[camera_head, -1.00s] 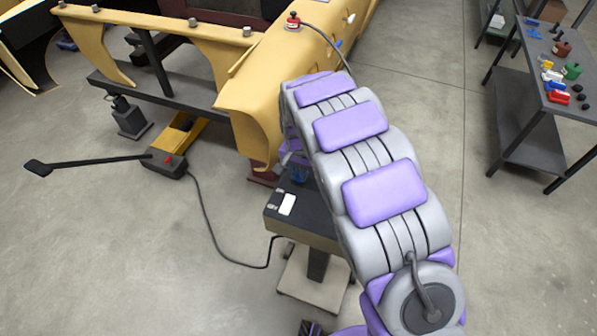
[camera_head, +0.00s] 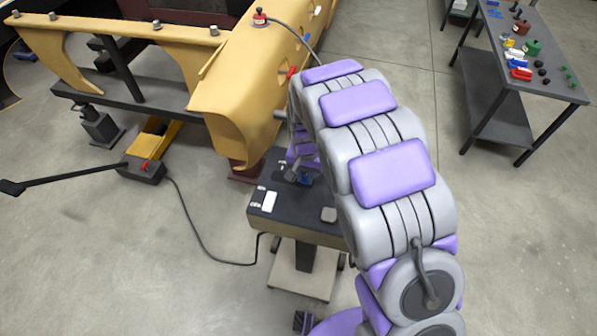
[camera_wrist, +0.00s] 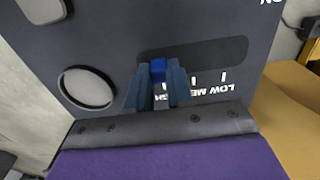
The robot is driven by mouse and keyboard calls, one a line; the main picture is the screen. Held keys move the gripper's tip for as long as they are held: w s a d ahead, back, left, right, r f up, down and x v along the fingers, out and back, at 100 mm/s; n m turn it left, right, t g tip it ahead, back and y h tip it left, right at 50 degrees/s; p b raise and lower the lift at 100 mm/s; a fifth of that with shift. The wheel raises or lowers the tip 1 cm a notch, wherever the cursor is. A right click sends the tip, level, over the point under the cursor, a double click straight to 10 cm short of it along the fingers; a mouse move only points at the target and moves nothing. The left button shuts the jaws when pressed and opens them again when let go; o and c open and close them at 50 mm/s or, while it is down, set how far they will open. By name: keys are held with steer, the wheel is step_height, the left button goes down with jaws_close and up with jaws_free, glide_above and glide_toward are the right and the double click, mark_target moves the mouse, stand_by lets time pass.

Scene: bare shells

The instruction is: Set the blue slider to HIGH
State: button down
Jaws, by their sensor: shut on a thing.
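The blue slider (camera_wrist: 158,70) stands in a dark slot (camera_wrist: 215,52) on the console's panel (camera_wrist: 110,30) in the wrist view. My gripper (camera_wrist: 157,88) is shut on it, one finger on each side. The slider is in the left part of the slot.
A round pale button (camera_wrist: 87,88) lies left of the slot in the wrist view. A yellow machine frame (camera_head: 235,105) stands close behind the console. A black cable (camera_head: 195,225) runs over the floor to a pedal box (camera_head: 143,170). A shelf table (camera_head: 525,70) with small parts is at right.

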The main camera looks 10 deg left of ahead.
steer(key=shift+s+d+f, duration=0.1)
steer(key=shift+s+f, duration=0.05)
steer(key=shift+f, duration=0.05)
steer(key=c, duration=1.4)
jaws_free()
steer(key=o, duration=0.4)
steer(key=shift+d+r, duration=0.1)
steer(key=shift+d, duration=0.15)
steer(key=shift+a, duration=0.1)
steer(key=shift+a+r, duration=0.1)
steer(key=shift+r, duration=0.05)
steer(key=shift+a+r, duration=0.1)
steer(key=shift+r, duration=0.3)
step_height(320, 180, up, 16)
steer(key=p, duration=0.3)
steer(key=shift+d+r, duration=0.15)
steer(key=shift+d, duration=0.05)
